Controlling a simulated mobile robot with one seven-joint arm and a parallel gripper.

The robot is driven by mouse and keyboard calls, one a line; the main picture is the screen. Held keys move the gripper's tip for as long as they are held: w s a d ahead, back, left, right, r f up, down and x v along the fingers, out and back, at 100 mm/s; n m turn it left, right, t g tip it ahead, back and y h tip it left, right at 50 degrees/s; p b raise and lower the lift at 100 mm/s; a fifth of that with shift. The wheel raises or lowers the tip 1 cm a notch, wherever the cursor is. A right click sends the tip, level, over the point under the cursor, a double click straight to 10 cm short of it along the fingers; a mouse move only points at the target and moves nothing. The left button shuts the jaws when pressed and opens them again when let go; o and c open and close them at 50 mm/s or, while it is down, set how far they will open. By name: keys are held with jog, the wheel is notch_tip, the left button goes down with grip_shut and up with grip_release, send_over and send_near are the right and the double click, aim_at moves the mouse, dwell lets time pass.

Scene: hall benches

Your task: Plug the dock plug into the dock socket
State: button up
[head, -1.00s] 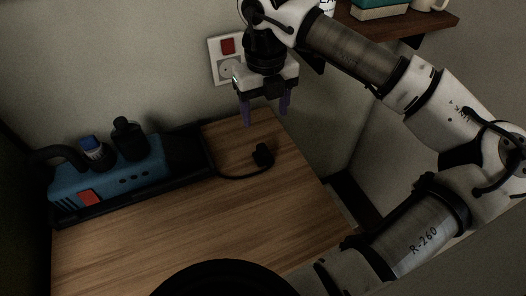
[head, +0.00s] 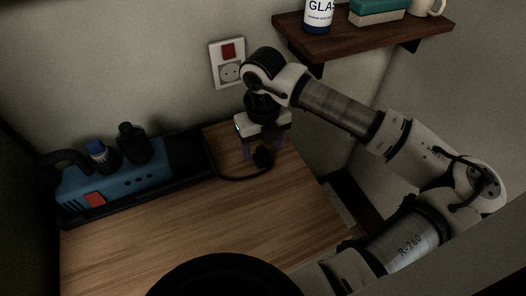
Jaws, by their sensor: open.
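The dock plug (head: 264,158) is a small black plug lying on the wooden bench. Its black cord (head: 234,178) curves left to the black dock tray.
A blue machine (head: 123,180) with a red switch, a blue-capped bottle (head: 101,155) and a black knob-like part stand in the black tray (head: 190,157). A wooden shelf (head: 385,40) with a labelled bottle, box and mug hangs upper right. The front bench (head: 190,235) is clear.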

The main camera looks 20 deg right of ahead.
jog(key=shift+f, duration=1.15)
jog(key=shift+c, duration=0.4)
jog(key=c, duration=0.9)
